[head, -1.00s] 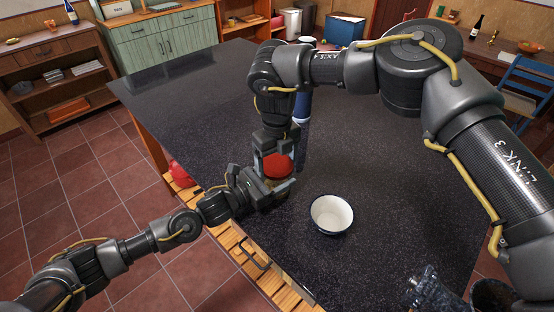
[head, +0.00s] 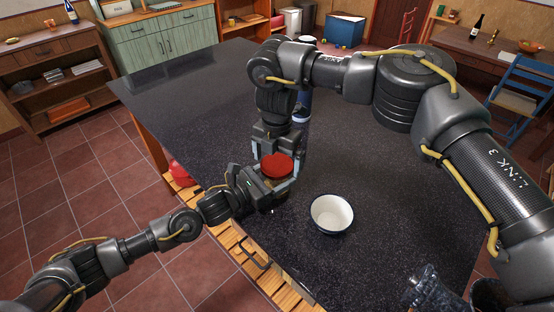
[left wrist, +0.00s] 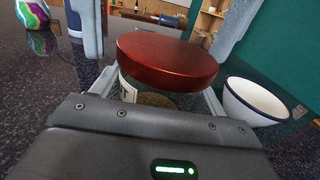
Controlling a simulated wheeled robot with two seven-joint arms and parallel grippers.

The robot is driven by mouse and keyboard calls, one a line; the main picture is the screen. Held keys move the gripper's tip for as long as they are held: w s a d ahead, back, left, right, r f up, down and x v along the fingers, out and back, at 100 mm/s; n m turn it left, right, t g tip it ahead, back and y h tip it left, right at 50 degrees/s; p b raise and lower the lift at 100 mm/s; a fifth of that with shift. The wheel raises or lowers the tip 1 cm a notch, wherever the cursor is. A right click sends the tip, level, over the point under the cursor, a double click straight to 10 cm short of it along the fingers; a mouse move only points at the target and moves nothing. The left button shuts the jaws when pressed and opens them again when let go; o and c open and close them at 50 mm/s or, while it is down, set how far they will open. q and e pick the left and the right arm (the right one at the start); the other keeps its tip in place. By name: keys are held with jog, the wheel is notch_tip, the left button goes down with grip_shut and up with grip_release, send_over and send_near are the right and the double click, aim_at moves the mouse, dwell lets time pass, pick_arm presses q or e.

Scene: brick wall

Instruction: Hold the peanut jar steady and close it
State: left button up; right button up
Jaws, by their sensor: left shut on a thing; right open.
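The peanut jar (head: 274,181) stands near the table's front left edge, mostly hidden by my grippers. Its red lid (head: 277,164) sits over its mouth and looks roughly level. In the left wrist view the red lid (left wrist: 168,62) is large, with part of the jar's pale label (left wrist: 128,90) below it. I cannot tell how tightly the lid sits. My left gripper (head: 276,188) is shut around the jar's body. My right gripper (head: 279,158) is above the jar, its fingers apart on either side of the lid, with gaps visible in the wrist view.
A white bowl with a dark rim (head: 332,216) stands just right of the jar; it also shows in the left wrist view (left wrist: 255,103). A blue and white item (head: 301,107) is partly hidden behind my right arm. The dark table (head: 190,95) is clear at the far left.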

pick_arm(q)
jog(key=shift+s+f, duration=0.1)
jog(key=shift+f, duration=0.25)
pick_arm(e)
jog(key=shift+r, duration=2.15)
jog(key=shift+r+n, duration=0.7)
jog(key=shift+n, duration=0.4)
notch_tip(320, 180, up, 2)
jog(key=n, duration=0.4)
jog(key=shift+f, duration=4)
jog(key=shift+c, duration=0.4)
